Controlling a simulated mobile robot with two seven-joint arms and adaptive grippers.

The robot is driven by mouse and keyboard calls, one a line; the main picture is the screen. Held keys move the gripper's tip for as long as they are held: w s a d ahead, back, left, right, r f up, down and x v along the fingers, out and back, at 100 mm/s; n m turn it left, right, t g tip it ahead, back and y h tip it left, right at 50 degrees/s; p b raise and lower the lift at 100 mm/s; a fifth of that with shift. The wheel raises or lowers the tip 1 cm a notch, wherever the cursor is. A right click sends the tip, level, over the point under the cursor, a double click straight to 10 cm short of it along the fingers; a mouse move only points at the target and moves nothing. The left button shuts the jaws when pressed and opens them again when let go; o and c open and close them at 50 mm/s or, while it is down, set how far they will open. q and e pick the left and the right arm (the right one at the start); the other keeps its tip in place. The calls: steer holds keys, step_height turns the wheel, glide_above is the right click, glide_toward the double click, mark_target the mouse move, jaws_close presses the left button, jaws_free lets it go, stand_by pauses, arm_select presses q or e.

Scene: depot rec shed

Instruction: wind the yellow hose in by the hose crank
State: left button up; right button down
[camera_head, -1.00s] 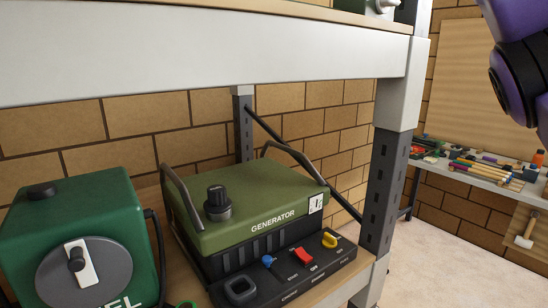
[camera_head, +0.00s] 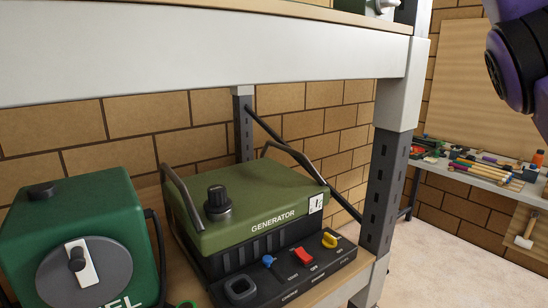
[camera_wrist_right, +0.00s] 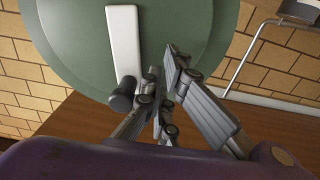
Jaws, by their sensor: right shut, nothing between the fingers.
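In the right wrist view a large green disc (camera_wrist_right: 185,28) carries a long white crank arm (camera_wrist_right: 124,45) with a dark round knob (camera_wrist_right: 123,96) at its lower end. It appears to be the hose crank. My right gripper (camera_wrist_right: 163,72) is shut and empty. Its fingertips are just right of the knob and in front of the disc's lower part. I cannot tell whether they touch the knob. My right arm (camera_head: 518,65) shows at the top right of the head view, without its gripper. No yellow hose shows in either view. My left gripper is not in view.
In the head view a green box (camera_head: 110,195) with a grey dial and small white crank stands left of a green generator (camera_head: 255,205) on a shelf. A grey post (camera_head: 386,190) rises at right. A bench with tools (camera_head: 485,165) stands behind. Floor between is clear.

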steer(key=v, duration=0.9)
steer(key=shift+s+a+f, duration=0.15)
steer(key=shift+a+f, duration=0.1)
steer(key=shift+f, duration=0.15)
